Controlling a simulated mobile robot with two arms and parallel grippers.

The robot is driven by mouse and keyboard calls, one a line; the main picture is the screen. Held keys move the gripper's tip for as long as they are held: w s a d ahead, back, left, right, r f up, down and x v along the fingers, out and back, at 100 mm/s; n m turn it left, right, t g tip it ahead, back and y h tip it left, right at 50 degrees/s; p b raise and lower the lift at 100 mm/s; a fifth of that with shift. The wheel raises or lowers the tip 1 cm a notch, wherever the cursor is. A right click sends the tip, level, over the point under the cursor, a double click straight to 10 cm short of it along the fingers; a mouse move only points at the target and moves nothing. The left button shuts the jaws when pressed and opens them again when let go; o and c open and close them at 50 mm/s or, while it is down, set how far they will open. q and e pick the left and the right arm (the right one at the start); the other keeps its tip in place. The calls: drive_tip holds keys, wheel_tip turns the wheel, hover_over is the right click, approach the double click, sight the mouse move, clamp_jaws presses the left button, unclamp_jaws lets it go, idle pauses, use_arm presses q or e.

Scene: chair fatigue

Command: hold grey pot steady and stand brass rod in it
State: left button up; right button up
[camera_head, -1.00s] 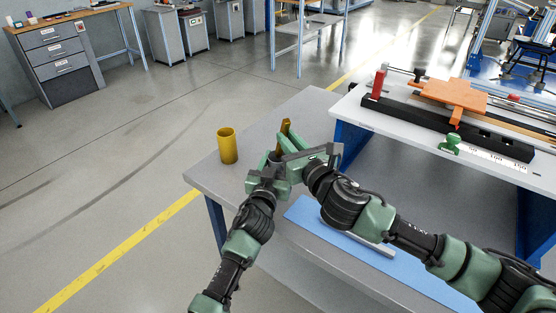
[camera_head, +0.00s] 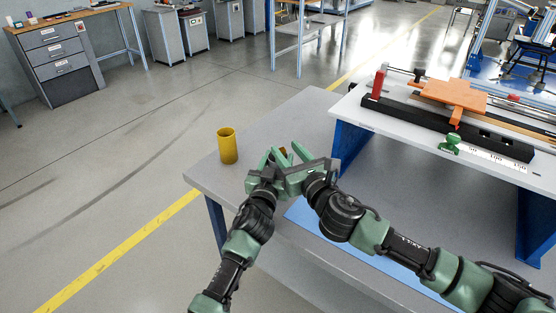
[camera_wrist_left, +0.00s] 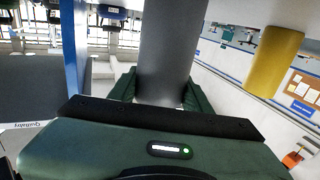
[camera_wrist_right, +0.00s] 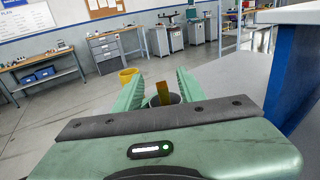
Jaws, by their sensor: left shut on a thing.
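The grey pot (camera_wrist_left: 172,50) fills the gap between my left gripper's fingers in the left wrist view. My left gripper (camera_head: 265,160) is shut on it at the table's near left part. The brass rod (camera_wrist_right: 164,93) stands in the mouth of the pot (camera_wrist_right: 176,99) in the right wrist view, tilted slightly; its lower end is hidden. My right gripper (camera_wrist_right: 158,88) is open, its fingers on either side of the rod with gaps visible. In the head view only a bit of the rod (camera_head: 282,151) shows, and the grippers hide the pot.
A yellow cup (camera_head: 228,146) stands on the grey table (camera_head: 208,178), left of my grippers. A blue mat (camera_head: 300,212) lies under my right arm. A white raised bench (camera_head: 360,112) with an orange fixture (camera_head: 452,97) stands at the right. The table behind the grippers is clear.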

drive_tip(key=shift+f, duration=0.1)
drive_tip(key=shift+s, duration=0.15)
drive_tip(key=v, duration=1.1)
drive_tip(key=shift+s+d, duration=0.2)
drive_tip(key=shift+s, duration=0.15)
use_arm(q)
drive_tip(key=o, duration=1.5)
